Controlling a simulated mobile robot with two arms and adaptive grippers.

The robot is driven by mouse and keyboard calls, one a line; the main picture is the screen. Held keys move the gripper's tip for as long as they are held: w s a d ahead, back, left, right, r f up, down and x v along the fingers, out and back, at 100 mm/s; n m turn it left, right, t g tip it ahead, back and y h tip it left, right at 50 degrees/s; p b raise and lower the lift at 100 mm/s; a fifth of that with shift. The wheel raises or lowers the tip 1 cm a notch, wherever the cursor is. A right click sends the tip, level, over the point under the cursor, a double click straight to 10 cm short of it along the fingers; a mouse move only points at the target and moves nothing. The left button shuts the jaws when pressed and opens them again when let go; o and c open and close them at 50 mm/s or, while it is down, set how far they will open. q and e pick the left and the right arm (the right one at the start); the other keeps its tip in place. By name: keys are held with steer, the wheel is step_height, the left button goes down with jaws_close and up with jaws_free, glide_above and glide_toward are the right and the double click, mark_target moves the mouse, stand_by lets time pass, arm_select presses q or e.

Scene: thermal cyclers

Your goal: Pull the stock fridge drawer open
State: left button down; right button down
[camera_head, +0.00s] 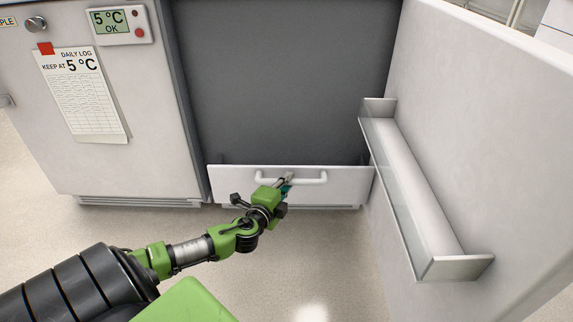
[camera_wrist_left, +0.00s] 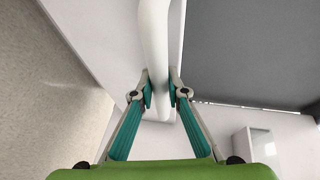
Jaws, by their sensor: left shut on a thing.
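The stock fridge drawer (camera_head: 230,184) is a low white front at the bottom of the dark fridge opening. Its white bar handle (camera_head: 312,181) runs across the upper part of that front. My left gripper (camera_head: 286,181) is at the handle's middle. In the left wrist view, the two teal-padded fingers of my left gripper (camera_wrist_left: 161,92) are closed on either side of the white handle bar (camera_wrist_left: 154,40). The drawer looks flush, or nearly so, with the base of the fridge. The drawer's inside is hidden. My right gripper is not in view.
The open fridge door (camera_head: 470,110) stands on the right, with a clear-fronted shelf (camera_head: 425,200) on its inner side. A closed white cabinet door (camera_head: 140,130) with a temperature display (camera_head: 110,22) and log sheet (camera_head: 85,95) is on the left. The floor (camera_head: 310,260) before the drawer is clear.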

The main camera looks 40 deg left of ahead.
arm_select(q)
steer(key=shift+s+d+f+p, duration=0.1)
steer(key=shift+s+d+p, duration=0.2)
steer(key=shift+s+d, duration=0.8)
steer(key=c, duration=2)
jaws_free()
steer(key=shift+o, duration=0.2)
steer(key=shift+a, duration=0.1)
steer(key=v, duration=1.2)
